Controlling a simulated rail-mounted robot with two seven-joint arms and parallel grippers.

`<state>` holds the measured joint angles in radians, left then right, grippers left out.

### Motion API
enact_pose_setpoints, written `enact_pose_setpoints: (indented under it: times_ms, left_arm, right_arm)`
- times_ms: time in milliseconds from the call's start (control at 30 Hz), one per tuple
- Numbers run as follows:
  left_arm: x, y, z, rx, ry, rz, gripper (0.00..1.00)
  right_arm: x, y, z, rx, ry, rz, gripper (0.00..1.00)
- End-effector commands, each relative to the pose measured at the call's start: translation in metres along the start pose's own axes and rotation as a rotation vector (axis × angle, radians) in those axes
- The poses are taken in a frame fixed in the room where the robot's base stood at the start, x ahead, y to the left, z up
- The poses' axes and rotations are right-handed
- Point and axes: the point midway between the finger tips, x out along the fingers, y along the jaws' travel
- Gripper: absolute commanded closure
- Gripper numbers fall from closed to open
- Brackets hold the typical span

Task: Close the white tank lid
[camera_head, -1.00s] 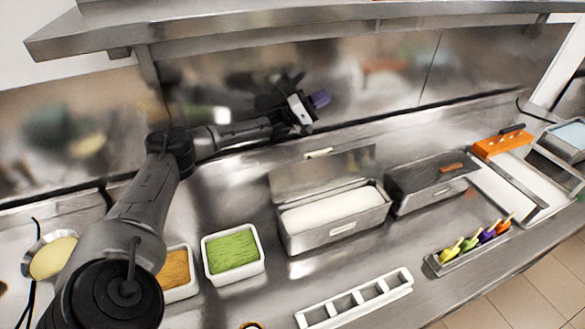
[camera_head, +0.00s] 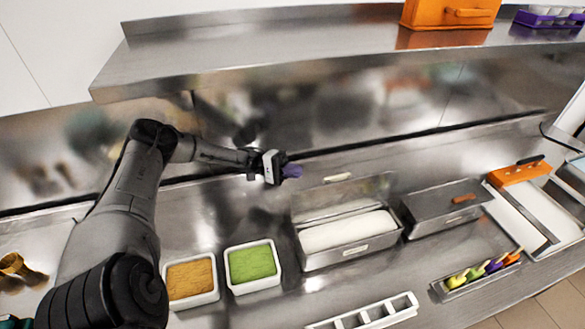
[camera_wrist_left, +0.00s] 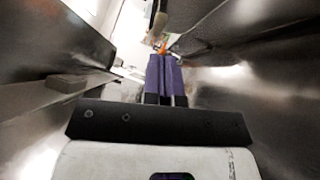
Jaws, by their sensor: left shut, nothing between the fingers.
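The white tank (camera_head: 355,255) is a metal box with white contents, in the middle of the counter in the head view. Its metal lid (camera_head: 330,203) stands open, tilted up at the tank's back edge, with a pale handle (camera_head: 337,177) near its top. My left gripper (camera_head: 291,171) has purple fingers, shut and empty. It is just left of the lid's upper edge, apart from the handle in the picture. The shut fingers (camera_wrist_left: 165,76) also show in the left wrist view, between dark metal surfaces. My right gripper is not in view.
A closed metal tank (camera_head: 445,213) stands to the right. Tubs of orange (camera_head: 190,279) and green (camera_head: 252,264) stand to the left. A white slotted rack (camera_head: 365,314) and a tray of colourful tools (camera_head: 480,274) lie in front. A metal shelf (camera_head: 270,45) overhangs the back.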

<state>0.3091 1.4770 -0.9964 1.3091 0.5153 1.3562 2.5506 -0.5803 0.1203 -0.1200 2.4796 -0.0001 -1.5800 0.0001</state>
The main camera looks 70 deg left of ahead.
Motion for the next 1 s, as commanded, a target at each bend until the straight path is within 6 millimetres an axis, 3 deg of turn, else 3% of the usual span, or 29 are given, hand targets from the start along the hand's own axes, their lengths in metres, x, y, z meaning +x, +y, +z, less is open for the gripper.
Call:
enact_pose_setpoints:
  times_ms: [200, 400, 1000]
  left_arm:
    - [0.036, 0.001, 0.0, 0.002, -0.001, 0.004, 1.0]
    - [0.057, 0.0, 0.0, 0.002, 0.0, 0.002, 1.0]
    - [0.066, 0.001, 0.0, 0.004, 0.002, -0.001, 1.0]
  right_arm:
    - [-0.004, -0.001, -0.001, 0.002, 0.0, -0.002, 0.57]
    - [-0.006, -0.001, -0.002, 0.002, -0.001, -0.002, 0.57]
    - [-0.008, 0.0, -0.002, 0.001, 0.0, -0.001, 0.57]
